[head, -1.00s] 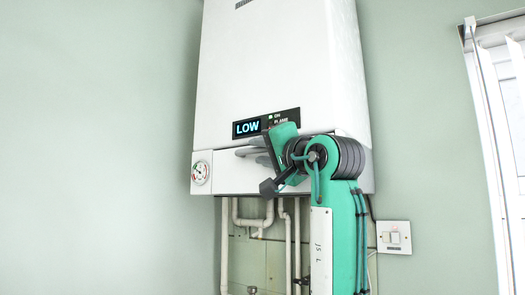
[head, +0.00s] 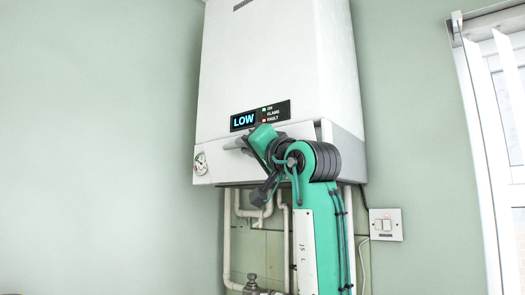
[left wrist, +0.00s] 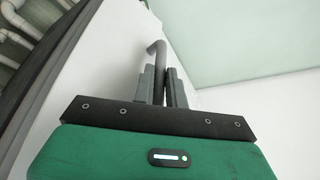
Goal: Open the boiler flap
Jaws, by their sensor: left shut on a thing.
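The white boiler (head: 275,60) hangs on the wall. Its flap (head: 215,168) is the pale panel along the bottom, below the lit LOW display. A grey bar handle (head: 234,143) is on the flap's front. My left gripper (head: 248,147) is at the handle, its fingers mostly hidden by its own green body. In the left wrist view, the two grey fingers (left wrist: 162,88) are shut on the handle (left wrist: 157,58), whose bent end shows beyond them. The white flap surface lies beside it. Whether the flap stands off the casing I cannot tell surely. My right gripper is not in view.
A gauge (head: 201,164) sits at the flap's left end. Pipes (head: 228,240) run down below the boiler. A wall switch (head: 386,224) is at right, and a window with blinds (head: 490,120) farther right. The wall on the left is bare.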

